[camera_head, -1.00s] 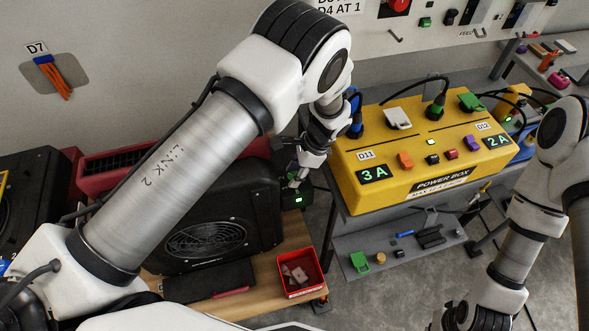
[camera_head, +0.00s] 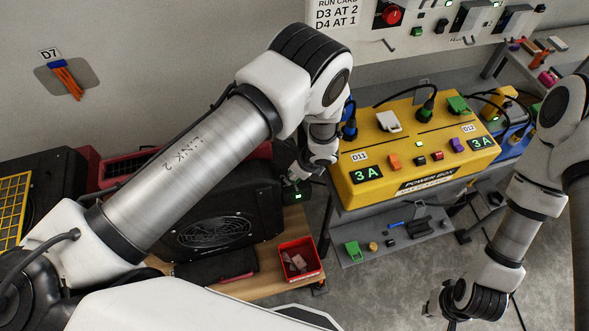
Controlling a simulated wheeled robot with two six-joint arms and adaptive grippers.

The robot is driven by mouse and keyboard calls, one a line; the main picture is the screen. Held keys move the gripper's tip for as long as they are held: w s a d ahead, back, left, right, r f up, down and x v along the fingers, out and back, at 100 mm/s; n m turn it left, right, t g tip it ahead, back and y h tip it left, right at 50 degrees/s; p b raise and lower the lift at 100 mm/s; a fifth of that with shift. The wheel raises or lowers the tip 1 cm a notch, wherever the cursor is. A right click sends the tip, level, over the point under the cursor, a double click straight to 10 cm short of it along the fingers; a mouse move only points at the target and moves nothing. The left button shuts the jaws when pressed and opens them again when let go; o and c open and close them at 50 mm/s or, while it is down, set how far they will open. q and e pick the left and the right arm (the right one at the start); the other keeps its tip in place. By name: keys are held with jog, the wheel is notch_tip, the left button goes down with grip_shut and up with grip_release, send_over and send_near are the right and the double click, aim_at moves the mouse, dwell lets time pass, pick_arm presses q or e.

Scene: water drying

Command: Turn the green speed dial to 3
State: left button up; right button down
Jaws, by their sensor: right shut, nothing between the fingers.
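A black blower (camera_head: 217,205) stands on a wooden bench at the centre left. Its small control box (camera_head: 297,197) with a green-lit display sits at its right upper corner. I cannot make out the green speed dial clearly; my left gripper (camera_head: 298,176) is right at this box and covers part of it. The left fingers are too small and hidden to tell whether they are open or touching the dial. My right gripper (camera_head: 435,308) hangs low at the bottom right, shut and empty, away from the blower.
A yellow power box (camera_head: 358,193) with coloured switches and two displays reading 3A stands on a grey table right of my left gripper. A red bin (camera_head: 279,262) sits on the bench. A lower shelf (camera_head: 376,257) holds small items. Open floor lies between shelf and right arm.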

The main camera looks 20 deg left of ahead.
dwell(0.5)
pick_arm(q)
jog(key=o, duration=0.9)
jog(key=shift+c, duration=0.2)
